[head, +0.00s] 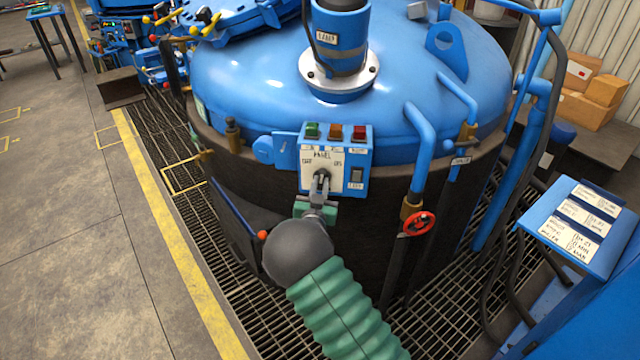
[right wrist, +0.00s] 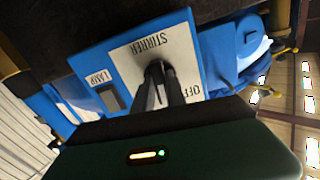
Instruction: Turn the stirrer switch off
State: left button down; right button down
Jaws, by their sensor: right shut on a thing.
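The stirrer switch (head: 322,175) is a dark knob on the white plate of a blue control box (head: 365,157) on the furnace's front. My right gripper (head: 321,185) reaches up from below and is shut on the knob. In the right wrist view, the two dark fingers of my right gripper (right wrist: 162,80) meet at the knob. The plate (right wrist: 130,62) reads STIRRER and OFF, upside down there. The fingers largely hide the knob, so I cannot tell its exact setting. My left gripper is not in view.
Green (head: 312,130), orange (head: 335,131) and red (head: 359,132) buttons top the box. A lamp rocker (head: 356,175) sits right of the plate. A red valve wheel (head: 419,223) and blue pipes are further right. A blue lever with an orange knob (head: 262,235) is lower left.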

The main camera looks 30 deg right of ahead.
jog(key=n+p, duration=0.1)
jog(key=n, duration=0.4)
jog(key=shift+f+n, duration=0.15)
jog(key=shift+n, duration=0.15)
jog(key=shift+a+f+n+p, duration=0.1)
jog(key=shift+n+p, duration=0.7)
jog(key=shift+n, duration=1.5)
jog(key=c, duration=1.5)
grip_release()
jog(key=shift+o, duration=0.7)
